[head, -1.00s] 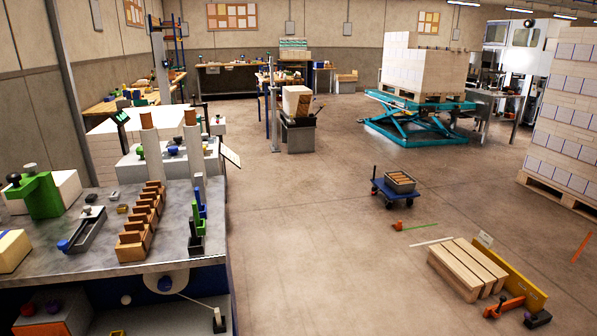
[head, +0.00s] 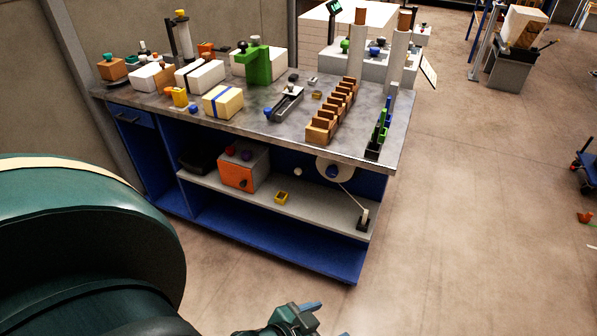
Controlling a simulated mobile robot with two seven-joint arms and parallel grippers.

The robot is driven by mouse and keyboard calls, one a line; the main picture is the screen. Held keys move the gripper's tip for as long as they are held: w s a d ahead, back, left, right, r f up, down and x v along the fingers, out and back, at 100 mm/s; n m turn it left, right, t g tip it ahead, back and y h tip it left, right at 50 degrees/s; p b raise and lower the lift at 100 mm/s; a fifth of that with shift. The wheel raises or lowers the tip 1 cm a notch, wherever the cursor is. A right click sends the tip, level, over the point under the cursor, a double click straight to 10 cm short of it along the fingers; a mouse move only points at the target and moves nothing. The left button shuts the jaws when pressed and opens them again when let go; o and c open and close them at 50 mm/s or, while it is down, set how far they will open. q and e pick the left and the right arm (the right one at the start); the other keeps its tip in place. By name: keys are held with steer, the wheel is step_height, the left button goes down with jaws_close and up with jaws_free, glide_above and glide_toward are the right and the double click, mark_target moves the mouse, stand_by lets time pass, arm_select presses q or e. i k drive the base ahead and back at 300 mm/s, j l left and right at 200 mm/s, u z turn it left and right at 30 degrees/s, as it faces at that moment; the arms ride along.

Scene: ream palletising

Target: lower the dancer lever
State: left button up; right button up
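A white disc with a dark blue hub (head: 333,171) is on the front of the bench, under the worktop's right end. A thin pale rod or line (head: 350,194) slopes down from it to the right, to a small upright white-topped piece on a black block (head: 363,221). This looks like the dancer lever, but I cannot be sure which part it is. My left gripper (head: 310,316) is partly in view at the bottom edge, low in front of the bench and apart from the lever. My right gripper is not in view.
The blue bench has a grey worktop (head: 240,128) with a green device (head: 259,65), wooden stepped blocks (head: 331,112) and boxes. An orange box (head: 243,169) stands on its shelf (head: 300,203).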

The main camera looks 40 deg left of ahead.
mark_target(297, 170)
steer(key=i+j+u, duration=0.45)
steer(key=u, duration=0.15)
steer(key=i+u, duration=0.45)
steer(key=i, duration=0.45)
